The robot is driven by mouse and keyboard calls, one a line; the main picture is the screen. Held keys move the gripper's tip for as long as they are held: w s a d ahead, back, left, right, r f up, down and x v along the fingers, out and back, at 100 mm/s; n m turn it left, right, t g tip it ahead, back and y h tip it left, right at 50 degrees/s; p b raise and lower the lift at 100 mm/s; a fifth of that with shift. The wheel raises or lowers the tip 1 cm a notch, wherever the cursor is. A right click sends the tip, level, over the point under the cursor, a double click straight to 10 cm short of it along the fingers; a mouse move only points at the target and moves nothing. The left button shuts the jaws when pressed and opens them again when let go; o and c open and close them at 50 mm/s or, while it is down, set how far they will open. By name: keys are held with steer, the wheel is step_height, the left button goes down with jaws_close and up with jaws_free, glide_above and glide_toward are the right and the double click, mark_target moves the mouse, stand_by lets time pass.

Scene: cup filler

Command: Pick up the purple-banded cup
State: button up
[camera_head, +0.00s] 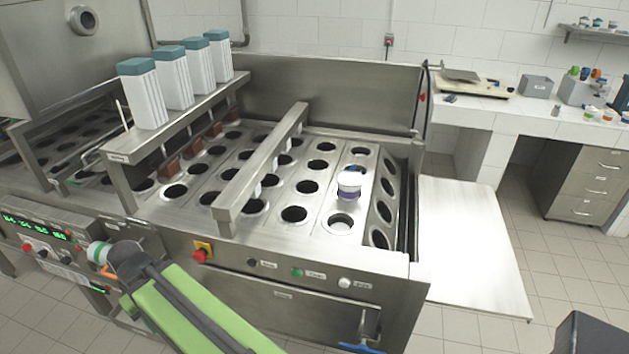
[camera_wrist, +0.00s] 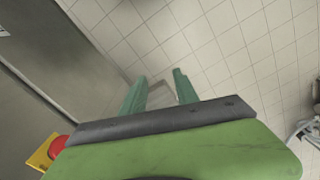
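The purple-banded cup (camera_head: 349,186) is white with a purple band low on its side. It stands upright near the front right of the machine's holed metal top, behind a light-rimmed hole. I cannot tell how deep it sits. A small blue item (camera_head: 354,168) shows just behind it. In the wrist view my gripper (camera_wrist: 160,76) has two green fingers apart with only floor tiles visible between them. My green arm is in front of the machine, low and to the left of the cup in the head view. The fingers are not clear there.
A metal bar (camera_head: 262,165) crosses above the holes left of the cup. White dispensers with teal lids (camera_head: 142,94) stand on a raised shelf. A red stop button (camera_head: 202,251) sticks out from the front panel. Small cups and a scale (camera_head: 470,85) are on the back-right counter.

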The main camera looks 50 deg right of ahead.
steer(key=shift+w+a+r, duration=0.1)
steer(key=shift+w+a, duration=0.05)
steer(key=shift+a, duration=0.05)
